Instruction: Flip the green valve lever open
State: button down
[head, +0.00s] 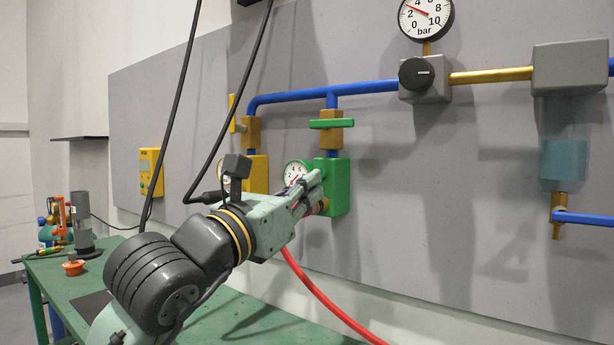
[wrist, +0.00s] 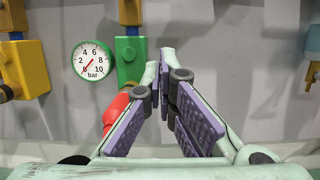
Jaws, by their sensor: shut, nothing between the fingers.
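The green valve lever (head: 331,124) lies level across a brass valve body (head: 330,138), crosswise to the short blue drop pipe above it. Below the valve is a green block (head: 339,187) with a round gauge (head: 297,172). My gripper (head: 317,177) is shut and empty, below the lever and in front of the green block. In the wrist view my gripper (wrist: 165,72) has its fingertips close together, just right of the green block (wrist: 130,58). The lower brass body (wrist: 130,12) shows at the top edge there; the lever is out of that view.
A yellow lever (head: 233,113) stands upright at a second brass valve to the left. A red hose (head: 325,292) hangs from the green block. A large gauge (head: 426,17) and a black knob (head: 416,72) are to the right. The green bench (head: 220,318) lies below.

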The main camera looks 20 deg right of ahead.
aim_at(331, 124)
jog(key=p+x, duration=0.2)
jog(key=x, duration=0.5)
jog(key=shift+w+d+r, duration=0.1)
jog(key=shift+d+r, duration=0.15)
notch_tip(331, 124, up, 4)
jog(key=shift+a+f+p, duration=0.15)
jog(key=shift+f+p, duration=0.05)
jog(key=shift+p, duration=0.95)
